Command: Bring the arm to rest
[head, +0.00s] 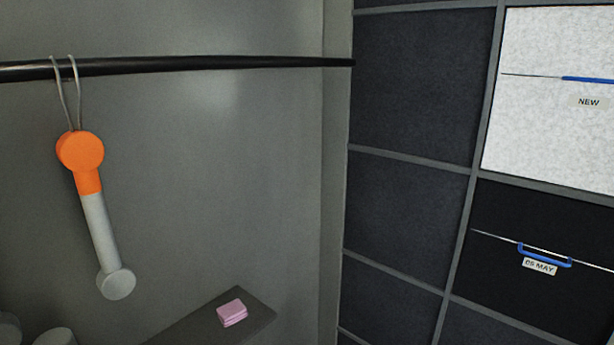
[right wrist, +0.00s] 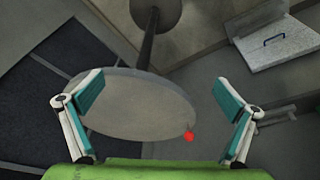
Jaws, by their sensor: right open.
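My right gripper (right wrist: 163,110) shows in the right wrist view with its two white and teal fingers spread wide apart. It is open, and nothing is between the fingertips. A round grey disc (right wrist: 130,100) on a dark post lies beyond the fingers. A small red item (right wrist: 189,136) shows by the disc's lower right edge. Neither gripper shows in the head view, and my left gripper is in no view.
An orange and grey object (head: 80,152) hangs by a loop from a black rail (head: 215,63). A pink block (head: 231,312) sits on a grey ledge (head: 190,330). Panels at the right hold blue-handled fronts labelled NEW (head: 588,101) and 05 MAY (head: 539,267).

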